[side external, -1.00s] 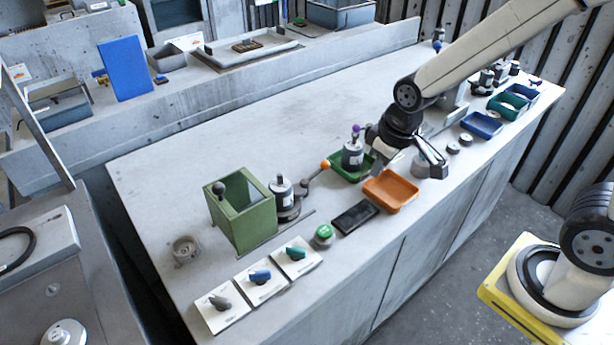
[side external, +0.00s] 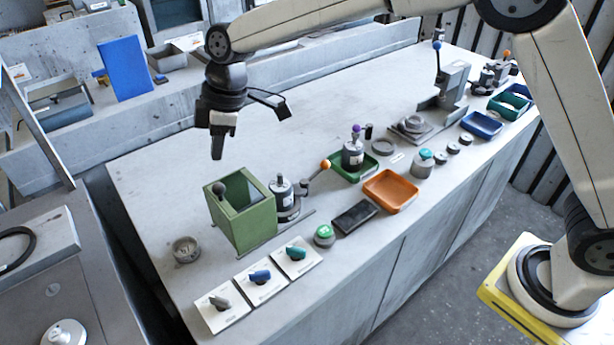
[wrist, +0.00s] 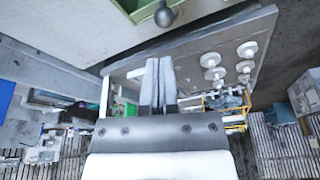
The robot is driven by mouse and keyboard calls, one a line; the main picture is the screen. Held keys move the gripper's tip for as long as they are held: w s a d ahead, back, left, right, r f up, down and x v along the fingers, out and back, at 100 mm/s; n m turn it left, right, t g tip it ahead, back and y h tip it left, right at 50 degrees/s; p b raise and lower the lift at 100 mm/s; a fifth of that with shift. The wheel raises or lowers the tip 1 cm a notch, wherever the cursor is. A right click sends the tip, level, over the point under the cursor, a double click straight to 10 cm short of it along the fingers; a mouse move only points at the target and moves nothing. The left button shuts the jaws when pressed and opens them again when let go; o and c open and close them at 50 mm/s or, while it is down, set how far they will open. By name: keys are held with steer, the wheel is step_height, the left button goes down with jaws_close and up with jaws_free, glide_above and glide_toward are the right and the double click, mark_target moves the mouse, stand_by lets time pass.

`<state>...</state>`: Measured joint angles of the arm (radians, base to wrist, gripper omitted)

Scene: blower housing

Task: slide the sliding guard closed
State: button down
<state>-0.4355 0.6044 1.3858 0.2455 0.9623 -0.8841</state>
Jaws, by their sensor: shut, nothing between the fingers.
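The sliding guard (side external: 252,222) looks like a green box with an open top, standing on the bench near the front left in the side view. A dark ball knob (side external: 218,188) sits at its top left. In the wrist view the knob (wrist: 165,15) shows at the top edge, with a strip of the green guard (wrist: 135,8) behind it. My gripper (side external: 217,152) hangs above the knob in the side view, fingers pointing down, clear of the guard. Its fingers (wrist: 158,85) are together and empty. The guard's far lower side is hidden.
A grey lever device with an orange knob (side external: 325,165) stands close right of the guard. A thin rail (side external: 300,220) runs along the guard's base. A round grey socket (side external: 185,250) lies left, and several switch plates (side external: 262,280) in front.

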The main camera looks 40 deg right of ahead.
mark_target(254, 181)
steer(key=a, duration=0.1)
steer(key=a+n, duration=0.1)
steer(key=a, duration=0.1)
steer(key=a+r+n, duration=0.1)
steer(key=shift+w+a+y, duration=0.2)
steer(key=shift+a+y, duration=0.1)
steer(key=shift+f, duration=0.1)
steer(key=s+x, duration=0.1)
steer(key=x, duration=0.9)
steer(key=shift+d+r, duration=0.2)
steer(key=shift+d, duration=0.8)
steer(key=shift+d+r, duration=0.25)
steer(key=shift+d, duration=0.75)
steer(key=d, duration=1.1)
steer(key=shift+f, duration=0.1)
